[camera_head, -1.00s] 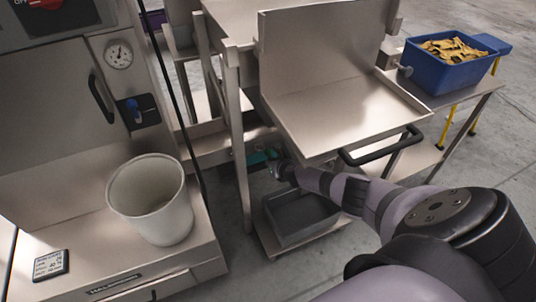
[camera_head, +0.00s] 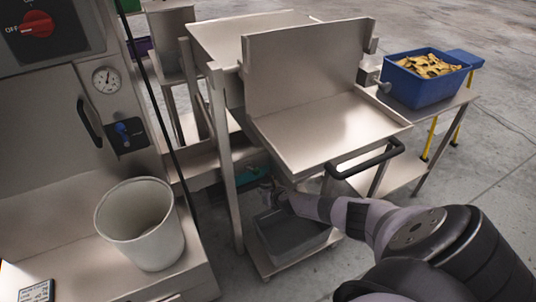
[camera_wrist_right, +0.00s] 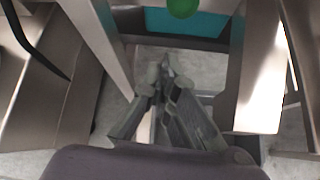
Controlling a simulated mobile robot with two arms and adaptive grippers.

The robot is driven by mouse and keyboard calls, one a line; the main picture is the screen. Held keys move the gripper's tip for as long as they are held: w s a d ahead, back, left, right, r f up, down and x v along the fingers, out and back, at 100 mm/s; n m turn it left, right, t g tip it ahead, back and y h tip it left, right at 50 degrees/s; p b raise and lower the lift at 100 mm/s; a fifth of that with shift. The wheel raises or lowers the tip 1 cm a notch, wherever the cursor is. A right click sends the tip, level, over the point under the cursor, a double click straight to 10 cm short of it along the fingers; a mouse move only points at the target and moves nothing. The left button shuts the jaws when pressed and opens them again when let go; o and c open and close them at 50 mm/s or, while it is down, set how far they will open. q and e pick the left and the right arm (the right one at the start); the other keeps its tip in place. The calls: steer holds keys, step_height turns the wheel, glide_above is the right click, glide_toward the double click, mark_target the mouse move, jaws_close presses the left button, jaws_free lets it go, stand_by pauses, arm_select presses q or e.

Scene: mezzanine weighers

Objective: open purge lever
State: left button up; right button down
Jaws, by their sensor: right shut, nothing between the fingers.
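A round green knob (camera_wrist_right: 183,6) shows at the top edge of the right wrist view, in front of a teal surface (camera_wrist_right: 190,22). It may be the end of the purge lever; no lever shaft shows clearly. My right gripper (camera_wrist_right: 165,68) is shut and empty, its fingertips apart from the knob and below it in that picture. In the head view the right gripper (camera_head: 271,189) is small and partly hidden under the steel tray (camera_head: 325,135), above a grey bin (camera_head: 292,240). My left gripper is not in view.
Steel frame legs (camera_head: 228,150) stand close beside the right gripper. The tray's black handle (camera_head: 365,160) is above my right forearm. A blue crate (camera_head: 425,80) stands at right.

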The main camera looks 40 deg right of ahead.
steer(key=s+r+p, duration=0.4)
steer(key=r, duration=0.1)
steer(key=shift+a+r, duration=0.3)
